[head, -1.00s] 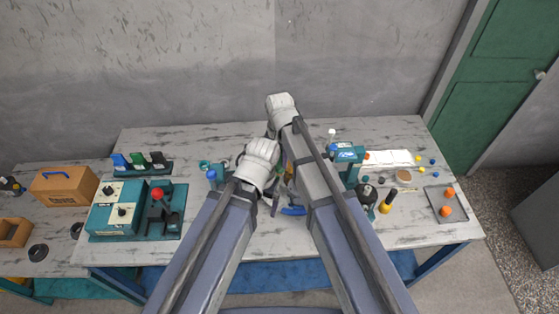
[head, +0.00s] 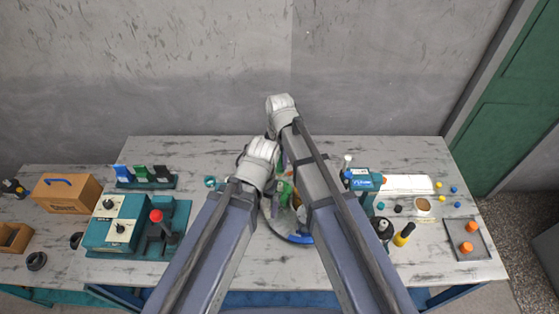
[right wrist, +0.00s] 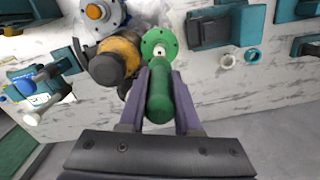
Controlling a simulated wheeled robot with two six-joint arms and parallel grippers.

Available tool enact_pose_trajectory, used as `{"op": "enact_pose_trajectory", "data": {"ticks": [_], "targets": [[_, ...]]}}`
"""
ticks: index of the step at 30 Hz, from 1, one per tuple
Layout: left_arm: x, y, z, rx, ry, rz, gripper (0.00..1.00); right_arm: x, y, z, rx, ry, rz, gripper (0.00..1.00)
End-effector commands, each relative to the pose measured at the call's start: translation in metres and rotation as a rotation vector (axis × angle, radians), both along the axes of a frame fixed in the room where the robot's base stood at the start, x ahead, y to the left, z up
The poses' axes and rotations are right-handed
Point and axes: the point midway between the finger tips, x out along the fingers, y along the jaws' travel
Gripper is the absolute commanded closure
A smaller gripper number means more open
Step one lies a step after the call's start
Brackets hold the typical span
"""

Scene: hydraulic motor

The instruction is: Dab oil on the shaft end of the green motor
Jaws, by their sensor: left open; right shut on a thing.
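In the right wrist view, my right gripper (right wrist: 161,76) is shut on a green, bottle-like cylinder (right wrist: 160,98). The cylinder's far end points at the round green flange of the green motor (right wrist: 152,38), with a small pale tip between them. I cannot tell whether the tip touches the shaft. In the head view, the green motor (head: 284,191) shows only partly between my wrists. My left gripper (head: 269,204) is low beside it and open, its fingers largely hidden by the wrist. My right gripper (head: 284,164) is mostly hidden by its arm.
An orange motor (right wrist: 124,50) and a blue motor (right wrist: 100,14) stand close to the green one. A teal control box (head: 112,230) is at left. A teal machine (head: 362,180), a dark-capped bottle (head: 404,234) and a tray (head: 455,238) are at right. Bare tabletop lies behind.

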Motion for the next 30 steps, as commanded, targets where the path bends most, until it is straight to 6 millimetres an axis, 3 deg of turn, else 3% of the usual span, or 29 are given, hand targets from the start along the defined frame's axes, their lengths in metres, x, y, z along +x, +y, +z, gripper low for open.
{"op": "enact_pose_trajectory", "data": {"ticks": [15, 30], "targets": [[0.000, 0.000, -0.051, 0.002, 0.001, -0.011, 0.00, 0.000, 0.000, -0.051, 0.000, 0.000, 0.000, 1.00], [0.000, 0.000, -0.053, 0.002, 0.001, -0.012, 0.00, 0.000, 0.000, -0.053, 0.000, 0.000, 0.000, 1.00]]}}
